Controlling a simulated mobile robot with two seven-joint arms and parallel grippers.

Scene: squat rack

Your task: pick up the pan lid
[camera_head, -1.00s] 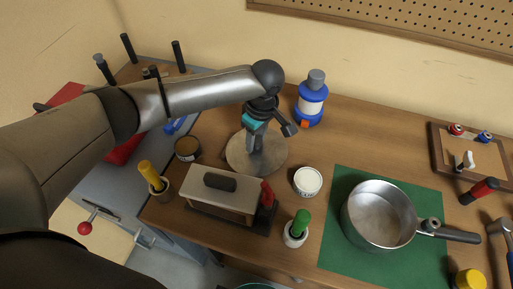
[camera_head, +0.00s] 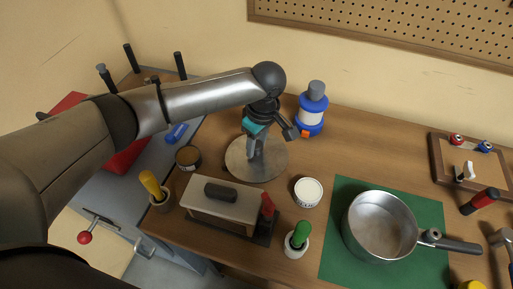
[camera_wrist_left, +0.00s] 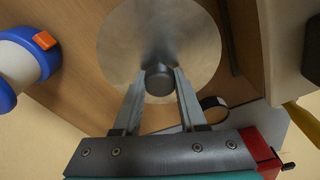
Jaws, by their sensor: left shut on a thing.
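The pan lid (camera_head: 268,166) is a round grey metal disc on the wooden workbench, left of the green mat. It also shows in the left wrist view (camera_wrist_left: 125,40), with a dark round knob (camera_wrist_left: 159,80) at its middle. My left gripper (camera_head: 252,152) is above the lid and points down at it. In the left wrist view my left gripper (camera_wrist_left: 160,84) has its two fingers on either side of the knob, shut on it. Whether the lid touches the bench is hard to tell. My right gripper is not in view.
A saucepan (camera_head: 380,226) stands on the green mat (camera_head: 345,190). A blue and white bottle (camera_head: 311,108) is behind the lid.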

